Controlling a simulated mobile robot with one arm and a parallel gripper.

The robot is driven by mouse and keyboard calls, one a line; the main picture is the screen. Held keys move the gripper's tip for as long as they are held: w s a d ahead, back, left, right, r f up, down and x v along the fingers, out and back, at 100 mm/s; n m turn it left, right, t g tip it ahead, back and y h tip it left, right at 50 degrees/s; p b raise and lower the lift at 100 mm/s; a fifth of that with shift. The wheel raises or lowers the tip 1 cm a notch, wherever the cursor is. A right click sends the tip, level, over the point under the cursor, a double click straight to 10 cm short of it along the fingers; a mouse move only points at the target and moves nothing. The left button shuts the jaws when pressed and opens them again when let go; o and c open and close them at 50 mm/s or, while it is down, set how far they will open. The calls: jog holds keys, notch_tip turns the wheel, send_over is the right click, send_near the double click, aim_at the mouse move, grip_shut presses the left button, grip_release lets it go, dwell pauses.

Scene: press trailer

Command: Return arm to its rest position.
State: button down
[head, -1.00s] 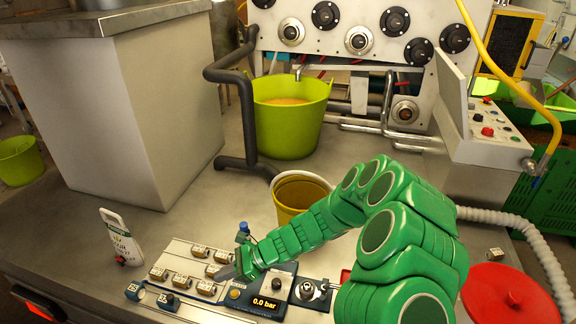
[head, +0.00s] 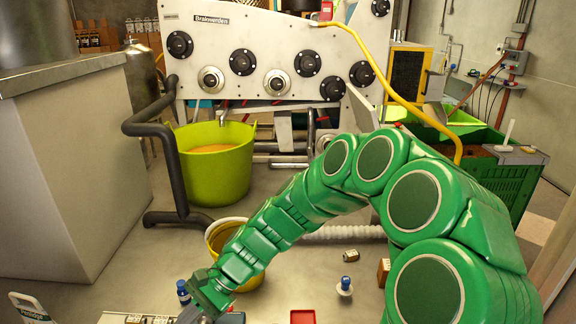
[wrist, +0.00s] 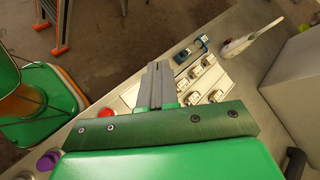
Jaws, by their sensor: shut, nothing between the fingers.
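My green arm reaches in from the right side of the head view and bends down to the lower left. My gripper (head: 196,314) is at the bottom edge of the head view, partly cut off. In the wrist view my gripper (wrist: 157,68) has its two grey fingers together with nothing between them. It is above the worktop, with a pale board (wrist: 205,80) carrying several small labelled blocks beyond it. The height of the fingers over the board is hard to tell.
A yellow bucket (head: 257,281) stands close behind my forearm. A large lime tub (head: 214,180) is further back. A white bottle (head: 28,308) stands at lower left and shows in the wrist view (wrist: 250,40). Small items lie right of the bucket, including a blue-topped stamp (head: 345,285).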

jog(key=s+d+r+n+t+h, duration=0.1)
jog(key=s+d+r+h, duration=0.2)
jog(key=d, duration=0.9)
jog(key=s+d+r+n+t+h, duration=0.2)
jog(key=s+d, duration=0.6)
jog(key=d, duration=0.4)
jog(key=s+d+r+n+t+h, duration=0.1)
jog(key=s+d+r+h, duration=0.2)
jog(key=d, duration=0.9)
jog(key=s+r, duration=0.1)
jog(key=s, duration=0.1)
jog(key=shift+s+n+t+h, duration=0.3)
jog(key=shift+h, duration=0.1)
jog(key=shift+d, duration=0.1)
